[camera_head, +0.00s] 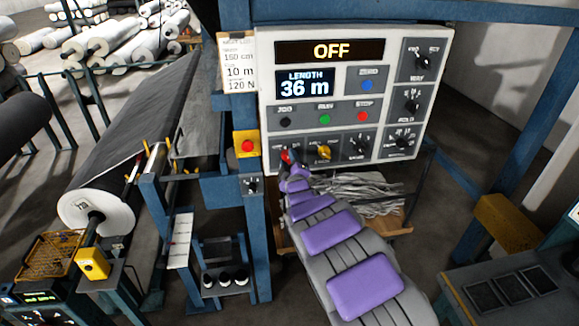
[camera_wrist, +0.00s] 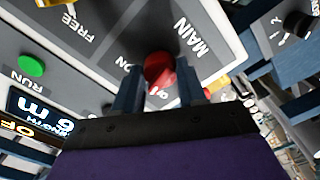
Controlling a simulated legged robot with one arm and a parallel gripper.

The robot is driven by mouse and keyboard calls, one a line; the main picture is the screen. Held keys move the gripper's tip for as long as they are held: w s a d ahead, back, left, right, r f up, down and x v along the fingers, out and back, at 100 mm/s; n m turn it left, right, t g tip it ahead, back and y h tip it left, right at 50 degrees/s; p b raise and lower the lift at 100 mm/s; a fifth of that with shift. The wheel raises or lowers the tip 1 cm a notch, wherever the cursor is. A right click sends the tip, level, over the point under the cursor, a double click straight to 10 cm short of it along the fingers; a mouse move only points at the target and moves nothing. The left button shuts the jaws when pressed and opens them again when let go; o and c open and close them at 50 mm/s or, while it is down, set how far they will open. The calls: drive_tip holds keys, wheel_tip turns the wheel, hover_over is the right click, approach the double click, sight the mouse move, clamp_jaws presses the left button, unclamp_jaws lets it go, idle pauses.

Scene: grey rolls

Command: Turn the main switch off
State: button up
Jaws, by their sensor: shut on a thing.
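The main switch (camera_wrist: 158,68) is a red knob beside the label MAIN on the grey panel, seen at the top middle of the wrist view. My gripper (camera_wrist: 157,84) has one dark blue finger on each side of it and is shut on it. In the head view my gripper (camera_head: 290,160) is at the lower left corner of the control panel (camera_head: 268,100), and a little red shows at its tip. The knob's pointer and most of its position marks are hidden or too small to read. The display (camera_head: 329,50) reads OFF in yellow letters.
A yellow knob (camera_head: 319,152) sits just right of my gripper, with more black knobs beyond. A red stop button on a yellow box (camera_head: 246,144) is to the left. Above are the green (camera_head: 325,119) and red (camera_head: 362,116) buttons. Blue posts frame the panel.

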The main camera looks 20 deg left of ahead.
drive_tip(key=shift+r+n+b, duration=0.1)
drive_tip(key=shift+n+b, duration=3.3)
drive_tip(key=shift+b, duration=0.2)
drive_tip(key=o, duration=0.7)
drive_tip(key=shift+w, duration=0.15)
drive_tip(key=shift+o, duration=1)
drive_tip(key=shift+w+a+f, duration=0.15)
drive_tip(key=shift+f, duration=0.05)
drive_tip(key=shift+o, duration=0.8)
drive_tip(key=shift+a, duration=0.1)
